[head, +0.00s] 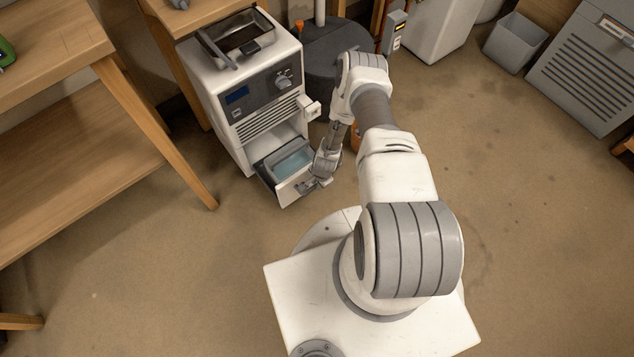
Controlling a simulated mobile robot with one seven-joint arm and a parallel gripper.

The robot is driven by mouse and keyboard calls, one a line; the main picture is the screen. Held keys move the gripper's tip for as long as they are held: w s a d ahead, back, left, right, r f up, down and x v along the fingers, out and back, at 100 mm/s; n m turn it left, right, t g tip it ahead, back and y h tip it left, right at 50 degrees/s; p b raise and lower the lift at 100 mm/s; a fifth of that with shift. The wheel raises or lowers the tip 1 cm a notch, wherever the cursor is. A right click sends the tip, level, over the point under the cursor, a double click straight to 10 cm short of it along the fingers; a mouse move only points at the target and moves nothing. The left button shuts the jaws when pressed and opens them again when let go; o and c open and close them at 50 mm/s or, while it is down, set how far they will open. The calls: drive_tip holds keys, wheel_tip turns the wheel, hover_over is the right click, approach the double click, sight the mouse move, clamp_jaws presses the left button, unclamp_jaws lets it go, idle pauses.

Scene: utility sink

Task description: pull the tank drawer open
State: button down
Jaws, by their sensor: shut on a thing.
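The tank drawer (291,187) is at the bottom of a white floor-standing machine (231,120). It stands partly out of the machine, and a grey tank with bluish water (294,161) shows inside it. My gripper (308,187) is at the drawer's front face, at its right side, and is shut on the drawer's front, likely its handle. The fingertips and the handle are small and partly hidden by my wrist.
A wooden workbench (60,180) stands at the left, its leg near the machine. A dark round drum (325,55) is behind my arm. A grey bin (514,42) and a louvred grey cabinet (588,75) are at the upper right. The floor in front of the drawer is clear up to my base.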

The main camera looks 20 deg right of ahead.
drive_tip(key=c, duration=0.8)
unclamp_jaws()
drive_tip(key=s+r+p, duration=0.1)
drive_tip(key=r+p, duration=0.2)
drive_tip(key=r, duration=0.5)
drive_tip(key=s+d+r+p, duration=0.1)
drive_tip(key=s+r+p, duration=0.1)
drive_tip(key=r, duration=0.7)
drive_tip(key=shift+p, duration=0.7)
drive_tip(key=shift+r, duration=0.1)
